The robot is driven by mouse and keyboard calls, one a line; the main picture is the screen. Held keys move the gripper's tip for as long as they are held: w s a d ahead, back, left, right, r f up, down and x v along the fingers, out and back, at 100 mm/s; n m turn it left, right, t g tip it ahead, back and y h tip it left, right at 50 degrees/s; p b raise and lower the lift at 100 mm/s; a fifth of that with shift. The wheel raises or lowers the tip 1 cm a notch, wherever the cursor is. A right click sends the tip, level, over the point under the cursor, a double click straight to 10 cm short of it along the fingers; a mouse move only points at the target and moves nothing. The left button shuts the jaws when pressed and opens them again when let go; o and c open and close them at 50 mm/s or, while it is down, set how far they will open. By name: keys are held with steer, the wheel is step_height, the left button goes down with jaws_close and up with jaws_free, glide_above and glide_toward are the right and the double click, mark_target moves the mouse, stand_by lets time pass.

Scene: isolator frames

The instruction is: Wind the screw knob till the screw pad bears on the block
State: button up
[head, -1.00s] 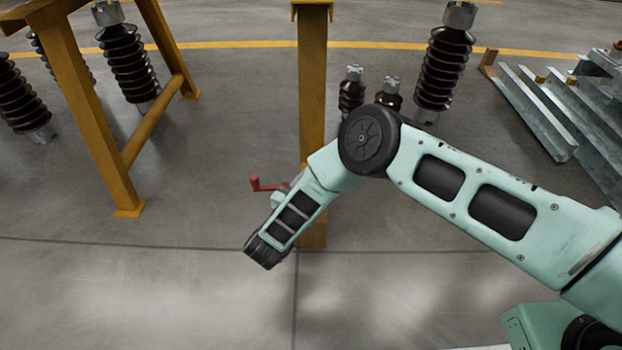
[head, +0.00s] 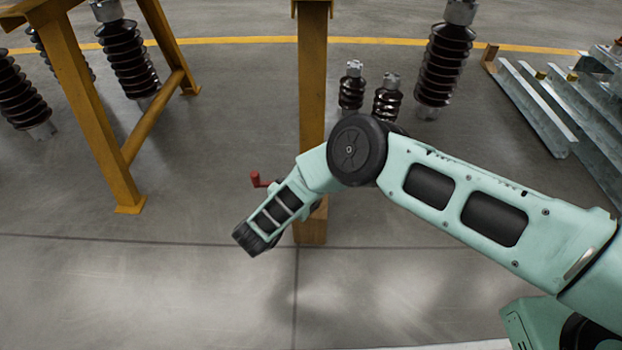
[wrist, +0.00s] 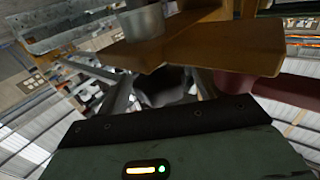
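In the head view a small red crank-like handle (head: 256,179) shows just behind my forearm. The black end of my arm is below and left of it. In the wrist view a dark rounded part (wrist: 165,85), possibly the screw knob, lies between two grey bars that look like the fingers of my gripper (wrist: 163,92). Finger contact cannot be made out. A brown-yellow flange (wrist: 200,50) crosses above it, and a dark red piece (wrist: 290,92) is at the right. A wooden-looking block (head: 311,228) shows at the foot of the yellow post. The screw pad cannot be made out.
The yellow post (head: 312,85) stands behind my arm. A yellow trestle (head: 85,110) is at the left, with ribbed insulators (head: 128,60) around it. More insulators (head: 445,65) stand behind my elbow. Metal channels (head: 545,105) lie at the right. The front floor is clear.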

steer(key=shift+s+a+r+p, duration=0.1)
steer(key=shift+s+a+p, duration=0.2)
steer(key=shift+s+a, duration=0.1)
steer(key=p+v, duration=0.3)
steer(key=v, duration=1.3)
steer(key=shift+p, duration=0.35)
steer(key=shift+s+a, duration=0.1)
